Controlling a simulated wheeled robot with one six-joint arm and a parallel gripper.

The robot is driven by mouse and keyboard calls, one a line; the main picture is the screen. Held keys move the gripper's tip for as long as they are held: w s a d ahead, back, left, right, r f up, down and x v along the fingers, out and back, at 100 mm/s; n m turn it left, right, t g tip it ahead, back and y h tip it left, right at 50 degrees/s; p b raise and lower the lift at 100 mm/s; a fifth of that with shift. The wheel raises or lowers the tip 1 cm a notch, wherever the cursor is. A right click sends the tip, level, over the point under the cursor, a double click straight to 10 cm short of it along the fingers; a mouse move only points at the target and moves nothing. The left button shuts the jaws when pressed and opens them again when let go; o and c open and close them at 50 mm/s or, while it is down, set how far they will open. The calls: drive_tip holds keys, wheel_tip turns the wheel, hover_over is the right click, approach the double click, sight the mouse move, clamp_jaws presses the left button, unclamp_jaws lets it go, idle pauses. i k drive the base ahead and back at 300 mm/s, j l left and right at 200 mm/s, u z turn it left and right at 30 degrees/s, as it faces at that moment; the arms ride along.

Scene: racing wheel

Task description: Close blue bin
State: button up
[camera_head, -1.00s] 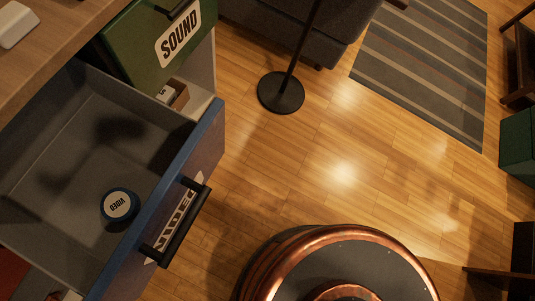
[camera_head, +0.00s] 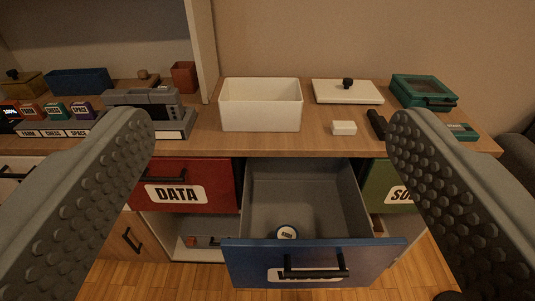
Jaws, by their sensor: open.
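The blue bin (camera_head: 315,258) is a drawer with a blue front, a grey inside and a black bar handle (camera_head: 315,267). It is pulled out from under the counter, at the lower middle of the view. Its front label is partly hidden by the handle. A small round item with a blue rim and a white top (camera_head: 287,233) lies inside, close to the front panel. My gripper (camera_head: 268,135) is open and empty, its two studded grey fingers wide apart at left and right. The fingers point towards the counter, and the drawer shows between them.
The red DATA drawer (camera_head: 215,175) is left of the blue one, the green drawer (camera_head: 385,190) right, partly behind my finger. On the counter (camera_head: 210,137) stand a white open box (camera_head: 261,108), a white lid (camera_head: 347,92), a teal case (camera_head: 423,91) and a grey device (camera_head: 150,108).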

sight(337, 245)
drive_tip(key=k+l, duration=0.3)
drive_tip(key=j+z, duration=0.45)
drive_tip(key=j, duration=0.3)
drive_tip(key=l+u, duration=0.5)
drive_tip(key=l, duration=0.25)
drive_tip(key=k+l+u, duration=0.1)
drive_tip(key=l+u, duration=0.35)
drive_tip(key=l, duration=0.3)
drive_tip(key=k, duration=0.6)
